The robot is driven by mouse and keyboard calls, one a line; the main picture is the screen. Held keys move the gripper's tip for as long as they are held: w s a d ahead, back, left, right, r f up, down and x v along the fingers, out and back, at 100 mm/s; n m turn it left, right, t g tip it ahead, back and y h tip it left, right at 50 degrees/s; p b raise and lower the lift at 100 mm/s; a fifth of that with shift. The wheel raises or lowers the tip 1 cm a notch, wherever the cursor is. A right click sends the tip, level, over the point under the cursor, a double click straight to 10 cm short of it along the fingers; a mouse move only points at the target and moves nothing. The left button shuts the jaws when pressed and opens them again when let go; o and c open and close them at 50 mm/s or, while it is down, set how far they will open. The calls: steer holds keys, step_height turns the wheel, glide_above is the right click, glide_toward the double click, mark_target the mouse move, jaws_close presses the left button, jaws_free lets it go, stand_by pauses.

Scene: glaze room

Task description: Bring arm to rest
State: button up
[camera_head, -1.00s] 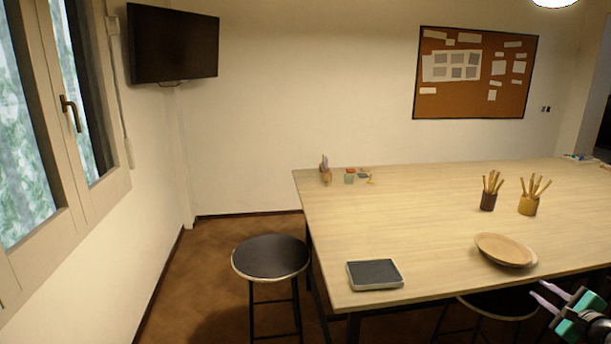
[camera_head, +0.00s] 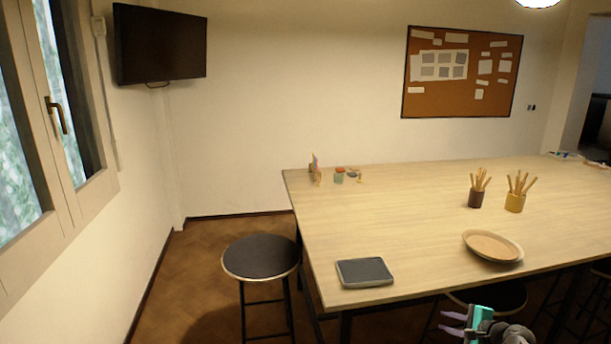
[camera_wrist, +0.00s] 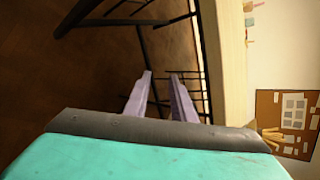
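My gripper (camera_head: 446,322), with purple fingers and a teal body, is at the lower right of the head view, in front of the table's near edge. In the wrist view the two fingers (camera_wrist: 161,78) stand apart with a clear gap and nothing between them. It is open and empty. Most of my arm is out of view.
The table (camera_head: 400,215) holds a grey tablet-like tray (camera_head: 364,272), a shallow bowl (camera_head: 492,247), a dark cup (camera_head: 475,199) and a yellow cup (camera_head: 515,202) of tools. A stool (camera_head: 261,257) stands left; another (camera_head: 492,296) is partly under the table. Floor left is clear.

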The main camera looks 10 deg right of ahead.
steer(key=s+a+f+n+g+y, duration=0.2)
steer(key=a+f+n+g, duration=0.25)
steer(key=a+f, duration=0.85)
steer(key=s+a+f+n+g+y, duration=0.2)
steer(key=a+f+n+g, duration=0.3)
steer(key=a+f, duration=0.9)
steer(key=s+a+f+n+g+h, duration=0.2)
steer(key=s+a+f+n+g, duration=0.2)
steer(key=s+a, duration=0.5)
steer(key=s+a+f+n+g+h, duration=0.3)
steer(key=s+a+n, duration=0.5)
steer(key=s, duration=0.7)
steer(key=shift+s+a+f+n+g, duration=0.3)
steer(key=shift+a+f+n+g, duration=0.1)
steer(key=shift+n, duration=0.15)
